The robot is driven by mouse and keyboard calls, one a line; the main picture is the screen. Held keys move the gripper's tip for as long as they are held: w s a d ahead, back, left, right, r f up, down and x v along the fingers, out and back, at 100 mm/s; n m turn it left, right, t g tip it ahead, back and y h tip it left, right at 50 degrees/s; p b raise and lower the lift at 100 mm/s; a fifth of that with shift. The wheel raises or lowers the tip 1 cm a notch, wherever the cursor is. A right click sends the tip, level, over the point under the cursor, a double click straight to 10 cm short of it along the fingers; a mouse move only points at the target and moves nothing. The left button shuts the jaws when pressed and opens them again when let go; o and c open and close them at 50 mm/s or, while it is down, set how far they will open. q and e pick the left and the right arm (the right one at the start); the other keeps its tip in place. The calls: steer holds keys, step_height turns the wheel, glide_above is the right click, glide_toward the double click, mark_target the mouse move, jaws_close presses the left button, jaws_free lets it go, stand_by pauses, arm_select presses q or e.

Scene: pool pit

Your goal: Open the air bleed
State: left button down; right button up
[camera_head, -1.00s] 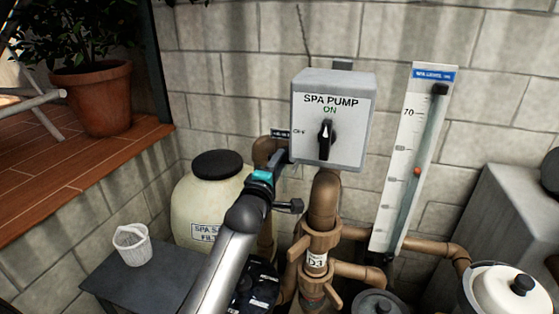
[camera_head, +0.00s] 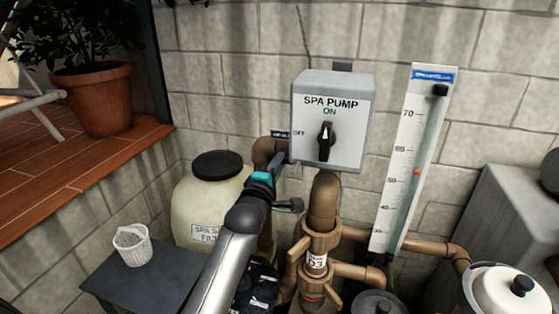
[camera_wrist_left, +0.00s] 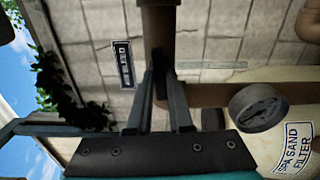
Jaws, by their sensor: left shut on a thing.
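The brown pipe (camera_head: 268,150) bends behind the spa pump box, with a small dark label plate on the wall beside it. In the left wrist view the plate (camera_wrist_left: 123,64) ends in "BLEED". My left gripper (camera_head: 281,158) reaches to the pipe just left of the pump box. In the left wrist view its fingers (camera_wrist_left: 160,92) are shut on a small dark piece at the pipe, the air bleed handle (camera_wrist_left: 159,80). The fingers hide most of the handle, so its angle is hard to read. My right gripper is not in view.
The grey SPA PUMP box (camera_head: 331,120), its knob at ON, stands close right of my gripper. The cream sand filter (camera_head: 205,205) is left and below. A level gauge (camera_head: 410,160) is at right. A white basket (camera_head: 132,245) sits on a dark table (camera_head: 150,285).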

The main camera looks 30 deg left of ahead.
arm_select(q)
steer(key=n+p, duration=0.6)
steer(key=n, duration=1.2)
steer(key=c, duration=0.7)
jaws_free()
steer(key=shift+s, duration=0.1)
